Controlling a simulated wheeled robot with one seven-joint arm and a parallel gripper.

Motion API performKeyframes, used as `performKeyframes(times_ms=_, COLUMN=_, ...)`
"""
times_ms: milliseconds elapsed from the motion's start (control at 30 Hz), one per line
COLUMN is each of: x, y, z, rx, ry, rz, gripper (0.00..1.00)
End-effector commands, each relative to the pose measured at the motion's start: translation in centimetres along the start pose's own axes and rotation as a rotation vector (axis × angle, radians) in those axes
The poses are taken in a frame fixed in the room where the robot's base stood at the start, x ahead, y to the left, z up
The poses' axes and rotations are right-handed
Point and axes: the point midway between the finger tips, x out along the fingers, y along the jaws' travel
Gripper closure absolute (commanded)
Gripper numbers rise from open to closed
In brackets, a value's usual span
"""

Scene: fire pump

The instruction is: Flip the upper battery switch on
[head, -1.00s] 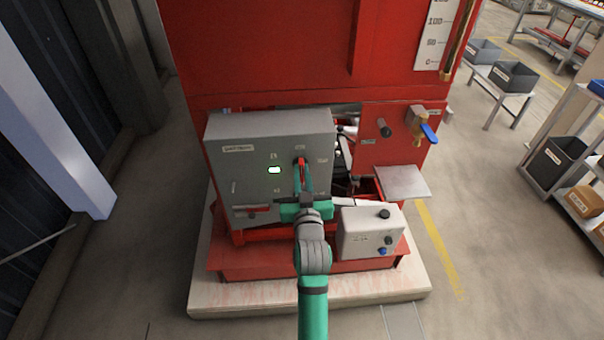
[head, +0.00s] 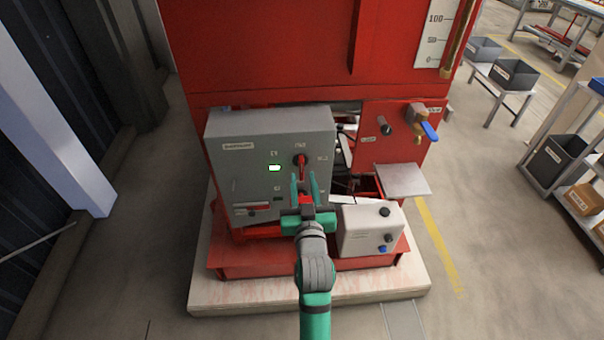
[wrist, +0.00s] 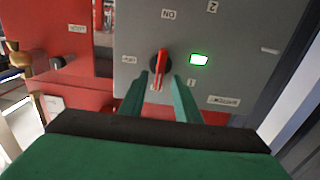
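A red rotary switch (head: 301,163) with a dark base sits on the upper right of the grey control box (head: 228,180). Its red handle stands roughly upright in the head view. In the wrist view the red switch (wrist: 159,64) lies just beyond the fingertips, and its handle is slightly tilted. A lit green indicator (head: 275,168) is beside the switch; it also shows in the wrist view (wrist: 200,59). My gripper (head: 305,177) is open and empty, its green fingers apart in front of and just below the switch. The small labels are mostly unreadable; one in the wrist view appears upside down.
A white box (head: 362,232) with dark and blue knobs stands right of my wrist. A brass valve with a blue handle (head: 429,131) is at the right. Open floor lies on both sides.

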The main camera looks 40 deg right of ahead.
Motion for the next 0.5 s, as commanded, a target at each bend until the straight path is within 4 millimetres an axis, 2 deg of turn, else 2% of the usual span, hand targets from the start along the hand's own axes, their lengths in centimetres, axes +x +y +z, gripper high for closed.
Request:
performKeyframes(times_ms=33, x=-1.1, y=0.0, z=0.1, rx=0.000, ry=-0.002, rz=0.000, gripper=0.70)
performKeyframes(times_ms=200, x=-3.9, y=0.0, z=0.1, rx=-0.001, ry=-0.001, rz=0.000, gripper=0.70)
performKeyframes(times_ms=500, x=-6.5, y=0.0, z=0.0, rx=-0.001, ry=0.001, rz=0.000, gripper=0.70)
